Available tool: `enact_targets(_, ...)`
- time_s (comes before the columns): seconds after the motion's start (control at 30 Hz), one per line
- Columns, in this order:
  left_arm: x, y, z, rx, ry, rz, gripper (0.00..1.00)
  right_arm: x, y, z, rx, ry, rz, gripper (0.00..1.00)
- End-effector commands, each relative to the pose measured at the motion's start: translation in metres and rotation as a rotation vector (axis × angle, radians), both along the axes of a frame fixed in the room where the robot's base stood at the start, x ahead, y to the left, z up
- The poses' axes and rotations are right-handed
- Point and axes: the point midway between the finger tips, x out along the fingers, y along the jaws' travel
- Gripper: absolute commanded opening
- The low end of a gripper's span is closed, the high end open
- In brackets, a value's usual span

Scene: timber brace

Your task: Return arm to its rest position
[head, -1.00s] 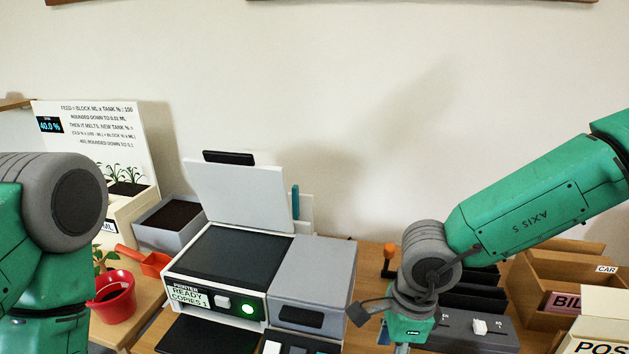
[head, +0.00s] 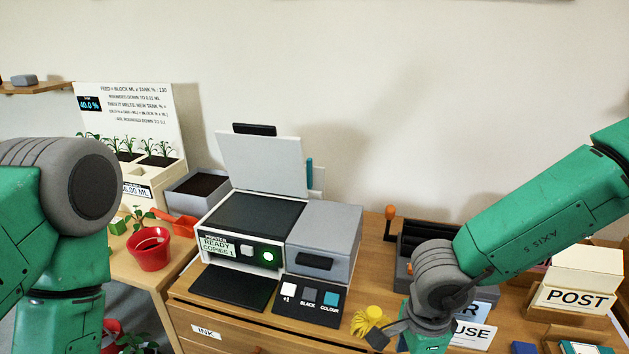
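My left arm comes in from the left with its grey joint and green links. Its gripper is below the frame and does not show. My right arm comes in from the right, its grey wrist over the right part of the desk (head: 240,332). The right gripper's fingertips are cut off or hidden at the bottom edge, so its opening cannot be seen. A yellow bundle (head: 368,322) lies on the desk just left of the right wrist; I cannot tell whether they touch.
A printer (head: 240,255) with raised lid (head: 262,165) stands mid-desk. A red pot (head: 149,252) and planter board (head: 130,110) are at left. The wall above is clear.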

Motion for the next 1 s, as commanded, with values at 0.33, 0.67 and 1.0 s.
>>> enact_targets(0.33,-0.001,0.0,-0.002,0.0,0.001,0.0,0.0,-0.036,-0.047,-0.061,-0.17,-0.058,0.33,0.47)
enact_targets(0.67,-0.001,0.0,-0.006,0.0,0.001,0.0,0.0,-0.117,-0.1,-0.128,-0.254,-0.083,1.018,0.47)
enact_targets(1.0,-0.001,0.0,-0.008,0.0,0.001,0.0,0.0,-0.201,-0.12,-0.142,-0.103,-0.033,1.495,0.47)
